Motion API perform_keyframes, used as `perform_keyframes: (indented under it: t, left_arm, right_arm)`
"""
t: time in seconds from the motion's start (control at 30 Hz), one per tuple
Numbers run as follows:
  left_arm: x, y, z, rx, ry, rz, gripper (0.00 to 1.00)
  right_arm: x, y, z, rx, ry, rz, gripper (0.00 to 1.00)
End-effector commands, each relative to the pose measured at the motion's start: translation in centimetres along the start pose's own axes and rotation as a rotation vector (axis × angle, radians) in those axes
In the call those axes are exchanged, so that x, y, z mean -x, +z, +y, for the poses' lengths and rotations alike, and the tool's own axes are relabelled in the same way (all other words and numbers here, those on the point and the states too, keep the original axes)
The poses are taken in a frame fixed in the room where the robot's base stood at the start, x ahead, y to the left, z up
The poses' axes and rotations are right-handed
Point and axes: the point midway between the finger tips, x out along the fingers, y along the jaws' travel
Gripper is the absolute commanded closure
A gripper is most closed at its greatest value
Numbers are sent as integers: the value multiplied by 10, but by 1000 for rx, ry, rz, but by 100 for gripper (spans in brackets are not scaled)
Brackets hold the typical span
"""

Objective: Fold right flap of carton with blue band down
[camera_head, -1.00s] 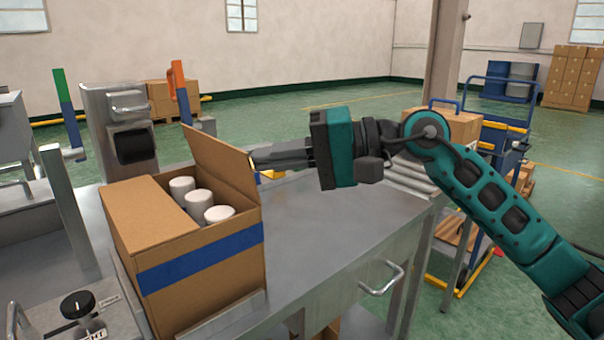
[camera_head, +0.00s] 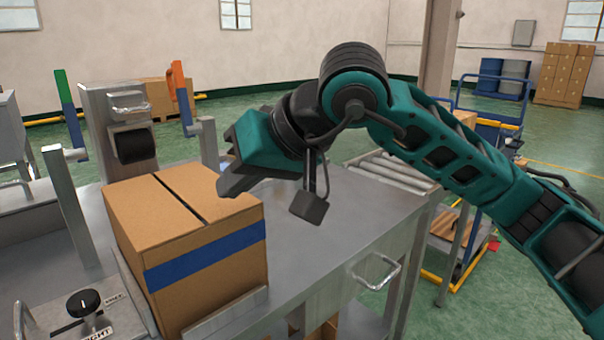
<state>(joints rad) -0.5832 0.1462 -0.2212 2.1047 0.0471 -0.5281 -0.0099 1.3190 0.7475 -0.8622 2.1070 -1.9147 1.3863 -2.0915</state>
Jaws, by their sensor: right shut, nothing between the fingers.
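The carton with the blue band (camera_head: 155,228) stands on the metal bench at the left. Both of its top flaps lie down flat, the right flap (camera_head: 207,192) beside the left flap (camera_head: 150,208), with a narrow dark gap between them. The cans inside are hidden. My right gripper (camera_head: 228,188) is over the right edge of the right flap, its fingers pointing down and left. The fingers are shut with nothing between them; whether they touch the flap I cannot tell. My left gripper is not in view.
The metal bench top (camera_head: 310,240) is clear to the right of the carton. A tape dispenser-like machine (camera_head: 125,125) stands behind it. A control box with a black knob (camera_head: 83,303) is at the front left. A roller conveyor (camera_head: 390,172) lies beyond the bench.

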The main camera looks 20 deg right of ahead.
Motion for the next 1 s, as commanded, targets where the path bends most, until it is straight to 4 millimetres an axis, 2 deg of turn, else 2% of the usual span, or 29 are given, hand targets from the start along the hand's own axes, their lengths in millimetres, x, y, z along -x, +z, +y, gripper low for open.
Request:
perform_keyframes:
  t: [0.17,0.4,1.0]
  left_arm:
    - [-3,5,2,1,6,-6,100]
    - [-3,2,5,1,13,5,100]
    - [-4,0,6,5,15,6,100]
  right_arm:
    - [-7,7,-4,93,88,1,100]
    - [-12,12,-6,168,165,0,100]
    - [-14,14,-7,201,200,-1,100]
